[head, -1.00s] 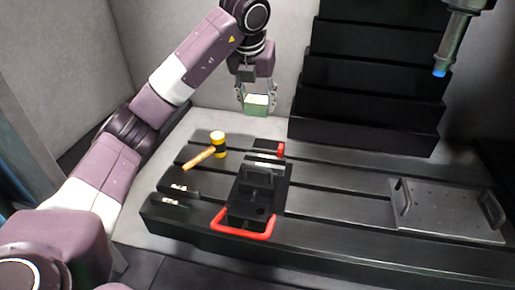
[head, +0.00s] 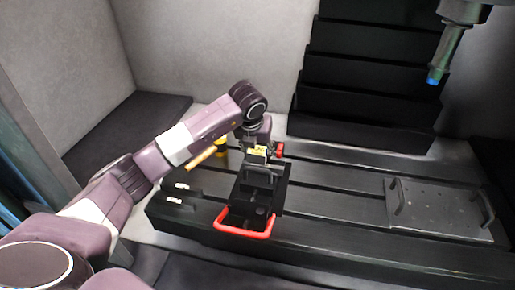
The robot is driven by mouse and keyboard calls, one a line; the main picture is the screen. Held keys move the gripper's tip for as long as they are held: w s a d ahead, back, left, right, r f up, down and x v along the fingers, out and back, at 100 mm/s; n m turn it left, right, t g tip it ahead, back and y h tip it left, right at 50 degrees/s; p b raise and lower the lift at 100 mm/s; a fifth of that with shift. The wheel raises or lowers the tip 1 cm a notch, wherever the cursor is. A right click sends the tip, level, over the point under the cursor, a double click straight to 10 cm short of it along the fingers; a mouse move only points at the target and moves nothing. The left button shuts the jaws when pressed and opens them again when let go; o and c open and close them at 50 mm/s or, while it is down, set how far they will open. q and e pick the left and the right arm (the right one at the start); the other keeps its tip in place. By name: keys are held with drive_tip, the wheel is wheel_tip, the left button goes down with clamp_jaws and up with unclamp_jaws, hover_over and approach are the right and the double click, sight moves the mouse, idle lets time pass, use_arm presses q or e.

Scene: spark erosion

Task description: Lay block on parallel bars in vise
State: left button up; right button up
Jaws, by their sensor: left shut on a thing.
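The black vise (head: 262,200) stands on the slotted machine table, with a red handle (head: 245,232) at its front. My left gripper (head: 259,157) is low over the rear part of the vise, shut on the small block. The gripper and wrist largely cover the block, and a small yellowish patch shows there. I cannot tell whether the block touches the parallel bars, which are hidden between the jaws. My right gripper is out of view.
A grey plate with two handles (head: 440,212) lies at the right. A spindle (head: 444,55) with a blue tip hangs at upper right. Table between vise and plate is clear.

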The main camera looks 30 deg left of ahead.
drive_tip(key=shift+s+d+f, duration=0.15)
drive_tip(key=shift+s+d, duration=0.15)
use_arm(q)
drive_tip(key=o, duration=1.1)
drive_tip(key=shift+f, duration=0.15)
drive_tip(key=o, duration=0.4)
drive_tip(key=shift+o, duration=0.2)
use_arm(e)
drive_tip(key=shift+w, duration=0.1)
